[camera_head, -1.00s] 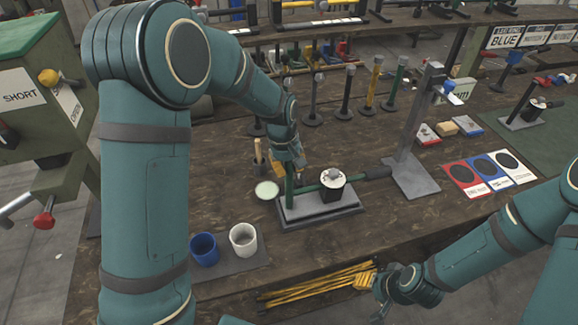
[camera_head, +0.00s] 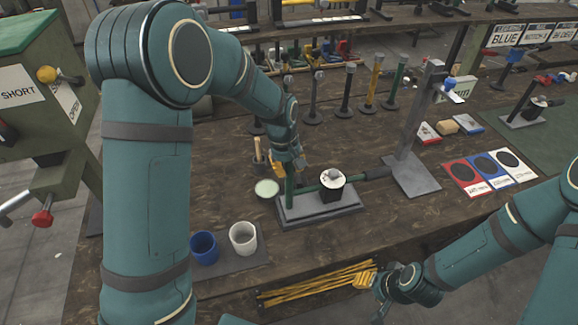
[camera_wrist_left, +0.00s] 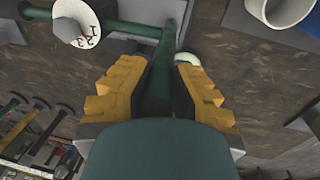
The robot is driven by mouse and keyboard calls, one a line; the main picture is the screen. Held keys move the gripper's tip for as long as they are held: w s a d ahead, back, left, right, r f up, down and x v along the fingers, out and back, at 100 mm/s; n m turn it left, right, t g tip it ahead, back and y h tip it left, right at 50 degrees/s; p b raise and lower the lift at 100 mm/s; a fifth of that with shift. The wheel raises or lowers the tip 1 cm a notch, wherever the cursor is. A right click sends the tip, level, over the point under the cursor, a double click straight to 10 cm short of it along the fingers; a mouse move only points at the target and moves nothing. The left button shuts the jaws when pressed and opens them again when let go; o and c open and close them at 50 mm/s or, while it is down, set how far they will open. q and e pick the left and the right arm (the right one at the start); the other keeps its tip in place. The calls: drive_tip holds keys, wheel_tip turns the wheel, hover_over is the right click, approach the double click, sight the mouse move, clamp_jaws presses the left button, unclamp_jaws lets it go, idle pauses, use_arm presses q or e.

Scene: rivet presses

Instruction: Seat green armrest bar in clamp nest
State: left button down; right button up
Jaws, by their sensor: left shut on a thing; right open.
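The green armrest bar (camera_head: 290,188) stands roughly upright at the left end of a grey clamp base (camera_head: 318,212). My left gripper (camera_head: 288,168) is shut on its upper part. In the left wrist view the bar (camera_wrist_left: 161,70) runs between the yellow fingers. My right gripper (camera_head: 370,285) is open at the table's front edge.
A blue cup (camera_head: 204,248) and a white cup (camera_head: 243,238) stand at front left. A pale green disc (camera_head: 267,188) lies left of the base. A grey post stand (camera_head: 410,170) rises to the right. Yellow rods (camera_head: 315,282) lie below the front edge.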

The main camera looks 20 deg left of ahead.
use_arm(q)
drive_tip(key=shift+f+b, duration=0.35)
drive_tip(key=shift+f, duration=0.2)
drive_tip(key=c, duration=0.9)
unclamp_jaws()
drive_tip(key=shift+c, duration=0.2)
wheel_tip(320, 180, up, 12)
drive_tip(key=a, duration=0.1)
drive_tip(key=shift+s, duration=0.45)
drive_tip(key=shift+a+f, duration=0.1)
